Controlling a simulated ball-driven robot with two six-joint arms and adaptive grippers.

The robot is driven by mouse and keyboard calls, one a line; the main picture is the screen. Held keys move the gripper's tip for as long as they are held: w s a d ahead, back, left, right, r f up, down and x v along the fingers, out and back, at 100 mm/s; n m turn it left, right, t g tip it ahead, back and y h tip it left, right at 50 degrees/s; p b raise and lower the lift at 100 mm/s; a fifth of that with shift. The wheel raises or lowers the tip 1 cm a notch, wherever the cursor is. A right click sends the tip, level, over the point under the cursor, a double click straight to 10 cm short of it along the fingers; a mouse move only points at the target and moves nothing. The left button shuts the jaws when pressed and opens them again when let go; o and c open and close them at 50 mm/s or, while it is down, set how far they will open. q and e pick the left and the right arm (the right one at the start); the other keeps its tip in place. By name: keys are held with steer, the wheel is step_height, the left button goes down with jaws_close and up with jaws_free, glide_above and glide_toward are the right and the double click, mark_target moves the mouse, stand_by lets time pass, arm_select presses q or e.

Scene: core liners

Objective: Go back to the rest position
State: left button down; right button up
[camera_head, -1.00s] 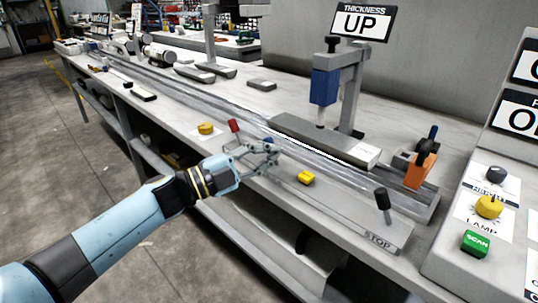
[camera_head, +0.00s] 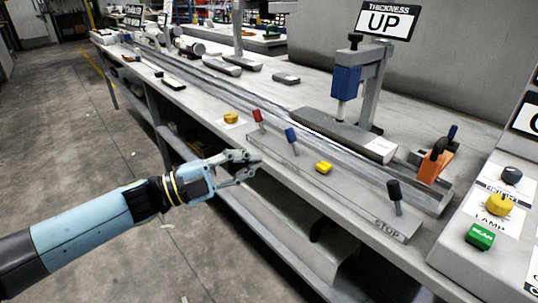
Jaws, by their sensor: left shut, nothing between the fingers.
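My left gripper (camera_head: 250,166) is shut and empty. It hangs in front of the bench's front edge, left of and below the blue-handled lever (camera_head: 291,138), apart from everything on the bench as far as I can see. My left arm comes in from the lower left, stretched out over the floor. My right gripper is not in view.
The long bench (camera_head: 207,110) carries a clear rail, a red lever (camera_head: 258,118), yellow knobs (camera_head: 231,118) and a black lever (camera_head: 394,191) near "STOP". A thickness stand (camera_head: 346,84) stands behind. A control panel (camera_head: 466,258) is at right. Open floor (camera_head: 90,150) lies left.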

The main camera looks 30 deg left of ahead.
arm_select(q)
steer(key=shift+s+a, duration=0.35)
steer(key=shift+s, duration=0.05)
steer(key=s+a+f+n+g+y, duration=0.1)
steer(key=s+f+n+y, duration=0.35)
steer(key=f, duration=0.55)
steer(key=s+a+f+n+g+y, duration=0.1)
steer(key=s+a+f+n+y, duration=0.3)
steer(key=f, duration=0.7)
steer(key=s+d+f+n+g+y, duration=0.1)
steer(key=s+f+n+g+y, duration=0.1)
steer(key=s+f+n, duration=0.6)
steer(key=s+f+n+g+y, duration=0.1)
steer(key=s+f+g, duration=0.4)
steer(key=s, duration=0.9)
steer(key=s+d+f+n+g+y, duration=0.1)
steer(key=s+f+n+g, duration=0.2)
steer(key=s+f, duration=0.9)
steer(key=s+g, duration=0.2)
steer(key=shift+d+f+g, duration=0.2)
steer(key=shift+d+g, duration=0.1)
